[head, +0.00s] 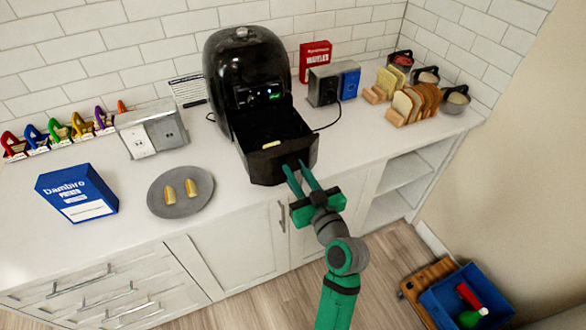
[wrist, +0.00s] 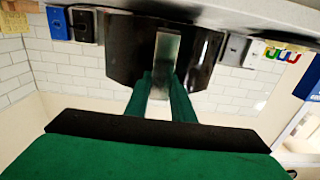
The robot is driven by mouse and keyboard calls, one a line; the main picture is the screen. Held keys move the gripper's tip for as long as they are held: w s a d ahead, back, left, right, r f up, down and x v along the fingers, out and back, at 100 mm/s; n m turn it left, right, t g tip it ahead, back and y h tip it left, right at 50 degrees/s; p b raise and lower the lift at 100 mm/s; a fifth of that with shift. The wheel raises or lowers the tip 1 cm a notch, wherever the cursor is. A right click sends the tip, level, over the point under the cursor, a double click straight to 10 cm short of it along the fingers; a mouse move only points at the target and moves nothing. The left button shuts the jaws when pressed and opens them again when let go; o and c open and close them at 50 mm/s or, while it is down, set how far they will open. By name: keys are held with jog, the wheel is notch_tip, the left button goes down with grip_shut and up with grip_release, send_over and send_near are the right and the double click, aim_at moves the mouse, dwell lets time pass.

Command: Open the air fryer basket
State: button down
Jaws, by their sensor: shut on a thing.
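The black air fryer (head: 240,55) stands on the counter against the tiled wall. Its basket (head: 286,163) is slid far out at the front, with the open top showing and a small pale yellow piece inside. My gripper (head: 296,172) is at the basket's front. In the wrist view, where the scene appears upside down, the green fingers of my gripper (wrist: 163,80) lie on either side of the grey basket handle (wrist: 167,48) and are shut on it. In the head view the fingers mostly hide the handle.
A grey plate (head: 165,205) with two yellow pieces lies left of the basket, near a blue box (head: 77,193). The counter right of the basket is mostly clear.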

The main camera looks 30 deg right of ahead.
jog(key=shift+r, duration=0.1)
jog(key=c, duration=1.5)
grip_release()
jog(key=shift+d, duration=0.1)
jog(key=shift+s, duration=0.1)
jog(key=s, duration=1)
jog(key=shift+s+a, duration=0.2)
jog(key=shift+a, duration=0.15)
jog(key=shift+s+d, duration=0.1)
jog(key=shift+d, duration=0.05)
